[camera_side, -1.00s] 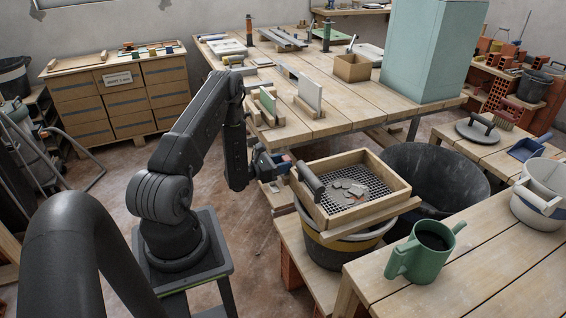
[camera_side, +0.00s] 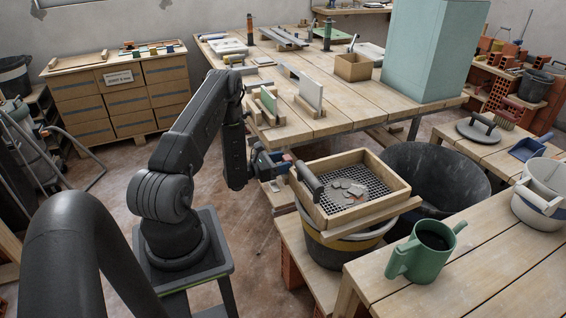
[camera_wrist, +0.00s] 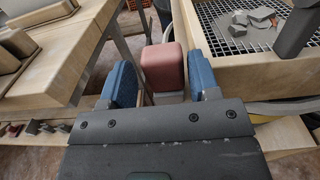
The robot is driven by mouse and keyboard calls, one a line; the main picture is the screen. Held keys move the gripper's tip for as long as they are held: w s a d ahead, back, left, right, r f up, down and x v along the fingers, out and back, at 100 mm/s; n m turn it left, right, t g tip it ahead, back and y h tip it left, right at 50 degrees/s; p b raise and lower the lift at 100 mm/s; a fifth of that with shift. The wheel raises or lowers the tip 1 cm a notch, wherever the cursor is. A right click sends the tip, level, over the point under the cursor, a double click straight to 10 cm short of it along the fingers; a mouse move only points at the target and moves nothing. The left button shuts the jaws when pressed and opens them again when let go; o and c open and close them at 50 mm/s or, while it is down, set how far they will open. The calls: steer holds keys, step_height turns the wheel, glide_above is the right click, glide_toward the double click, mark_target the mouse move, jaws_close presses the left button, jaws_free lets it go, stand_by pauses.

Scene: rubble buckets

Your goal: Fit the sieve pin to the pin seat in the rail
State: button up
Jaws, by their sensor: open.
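My gripper (camera_side: 278,163) is open, left of the sieve; its blue finger pads (camera_wrist: 203,80) stand apart in the wrist view. A rounded pink-red block (camera_wrist: 163,67) shows between and beyond the fingertips, with no clear contact. I cannot tell whether this block is the sieve pin. The sieve (camera_side: 397,180) is a wooden frame with dark mesh and grey rubble pieces. It rests on wooden rails (camera_side: 372,216) over a bucket (camera_side: 345,250). A dark cylindrical handle (camera_side: 311,180) is at its left side, also partly seen in the wrist view (camera_wrist: 295,30). I cannot make out the pin seat.
A large black tub (camera_side: 440,180) stands right of the sieve. A green watering can (camera_side: 425,252) stands on the front bench (camera_side: 500,255). The long workbench (camera_side: 340,120) behind my gripper carries upright boards (camera_side: 309,92) and an open box (camera_side: 353,67).

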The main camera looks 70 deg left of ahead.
steer(key=s, duration=0.5)
step_height(320, 180, up, 7)
steer(key=shift+w, duration=0.25)
steer(key=w+d+r+m+g+h, duration=0.3)
steer(key=d+r+m+g+h, duration=0.25)
steer(key=d+r+m, duration=0.4)
steer(key=w+d+r+m+g+h, duration=0.35)
steer(key=d+r+m+h, duration=0.3)
steer(key=d, duration=0.55)
steer(key=s+d+r+m+g+y, duration=0.1)
steer(key=s+d+r+m+g, duration=0.15)
steer(key=d+m, duration=0.2)
steer(key=s+d+r+m+g+y, duration=0.1)
steer(key=s+d+m+g, duration=0.3)
steer(key=d, duration=0.2)
steer(key=s+d+r+m+t+y, duration=0.3)
steer(key=s+r+m+y, duration=0.2)
steer(key=s+m+y, duration=0.4)
steer(key=shift+s+m+y, duration=0.3)
steer(key=shift+s+m, duration=0.85)
steer(key=shift+m, duration=0.1)
